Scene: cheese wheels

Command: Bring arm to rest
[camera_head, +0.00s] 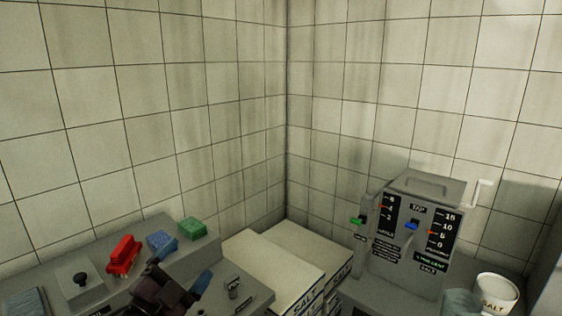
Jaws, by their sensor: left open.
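My left gripper (174,281) is at the bottom left of the head view, dark with blue-grey fingers. Its fingers are apart and nothing shows between them. It is in front of the grey counter unit that bears a red brush-like block (122,256), a blue sponge (162,242) and a green sponge (191,228). It looks near the blue sponge, but I cannot tell the gap. My right gripper is not in view. No cheese wheel shows.
A grey machine (410,235) with scales, a blue knob and a crank stands at the right. A white cup (496,292) marked SALT is beside it. Pale salt boxes (275,262) fill the corner. Tiled walls close off the back.

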